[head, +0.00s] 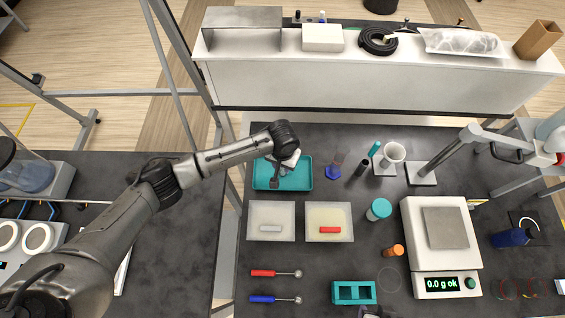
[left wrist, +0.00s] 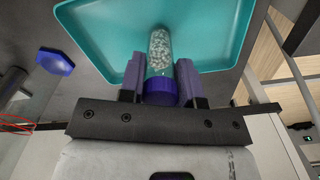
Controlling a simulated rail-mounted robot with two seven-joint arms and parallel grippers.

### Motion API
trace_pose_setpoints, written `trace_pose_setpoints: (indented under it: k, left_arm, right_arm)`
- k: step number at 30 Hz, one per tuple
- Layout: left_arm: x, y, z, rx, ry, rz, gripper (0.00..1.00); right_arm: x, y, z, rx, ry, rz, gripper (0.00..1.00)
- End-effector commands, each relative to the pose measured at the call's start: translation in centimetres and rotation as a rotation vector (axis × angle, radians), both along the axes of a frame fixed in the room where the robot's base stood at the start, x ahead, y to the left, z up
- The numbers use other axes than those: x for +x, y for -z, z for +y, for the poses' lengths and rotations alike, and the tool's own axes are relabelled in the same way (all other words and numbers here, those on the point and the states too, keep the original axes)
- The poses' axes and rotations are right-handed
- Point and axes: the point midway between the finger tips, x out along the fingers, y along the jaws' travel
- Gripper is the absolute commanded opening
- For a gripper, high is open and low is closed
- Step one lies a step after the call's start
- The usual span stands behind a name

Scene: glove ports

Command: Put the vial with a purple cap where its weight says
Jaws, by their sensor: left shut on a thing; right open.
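My left gripper (head: 277,180) reaches over the teal tray (head: 304,183) at the back left of the bench. In the left wrist view its two fingers (left wrist: 160,85) are shut on the vial (left wrist: 159,52), a clear tube of pale granules with a purple cap (left wrist: 160,93). The cap points towards the wrist. The vial is over the tray (left wrist: 100,45); I cannot tell whether it touches it. In the head view the gripper hides the vial. The scale (head: 445,228) has an empty plate and reads 0.0 g ok.
Two shallow pale trays, one with a grey label (head: 271,228) and one with a red label (head: 330,230), lie in front of the teal tray. A teal rack (head: 353,292), a teal-capped jar (head: 378,209) and an orange-capped bottle (head: 393,250) stand left of the scale.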

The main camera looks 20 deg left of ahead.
Motion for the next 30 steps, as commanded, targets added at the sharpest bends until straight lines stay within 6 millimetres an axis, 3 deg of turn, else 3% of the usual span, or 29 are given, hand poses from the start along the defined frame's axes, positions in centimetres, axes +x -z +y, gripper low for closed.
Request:
trace_pose_setpoints:
  k: [1, 2, 9, 20, 30]
  left_arm:
    - [0.0, 0.2, 0.0, 0.0, 0.0, 0.001, 0.08]
    - [0.0, 0.2, 0.0, 0.0, 0.0, 0.0, 0.33]
    - [0.0, 0.1, 0.0, 0.0, 0.0, 0.0, 0.56]
    - [0.0, -0.6, 0.0, 0.0, 0.0, 0.0, 0.56]
    - [0.0, -6.5, 0.0, -0.001, 0.001, -0.003, 0.56]
  right_arm:
    - [0.0, -0.1, 0.0, -0.001, -0.001, 0.0, 0.56]
    - [0.0, 0.0, 0.0, -0.001, -0.001, 0.0, 0.56]
    - [0.0, 0.0, -0.1, -0.004, -0.003, -0.001, 0.56]
    - [0.0, 0.0, -0.1, -0.004, -0.003, -0.001, 0.56]
    - [0.0, -0.4, 0.0, 0.0, 0.0, -0.001, 0.56]
